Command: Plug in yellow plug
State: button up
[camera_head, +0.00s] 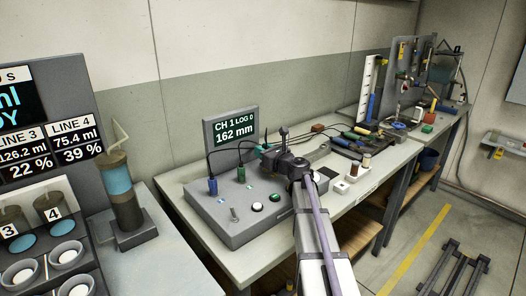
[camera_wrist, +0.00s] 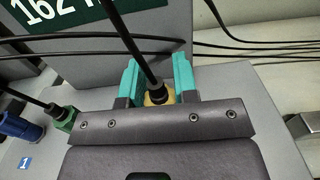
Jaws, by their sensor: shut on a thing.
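The yellow plug (camera_wrist: 158,97) shows in the wrist view between the two teal fingers of my gripper (camera_wrist: 157,82). My gripper is shut on it, and a black cable rises from its top. In the head view my gripper (camera_head: 268,152) is over the back right part of the grey console (camera_head: 243,222) and hides the yellow plug. A blue plug (camera_head: 212,185) and a green plug (camera_head: 241,174) stand upright in the console to the left. They also show at the left of the wrist view. The yellow plug's lower end and any socket under it are hidden, so I cannot tell whether it is seated.
A display (camera_head: 233,130) reading "CH 1 LOG 0 162 mm" stands behind the console. A toggle switch (camera_head: 234,214) and buttons are on the console's front. Black cables run behind the plugs. Tools and a white block (camera_head: 347,188) lie on the bench to the right.

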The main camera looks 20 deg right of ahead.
jog(key=shift+f+b, duration=0.8)
jog(key=shift+f, duration=0.1)
jog(key=o, duration=1)
notch_tip(320, 180, up, 10)
jog(key=p, duration=1)
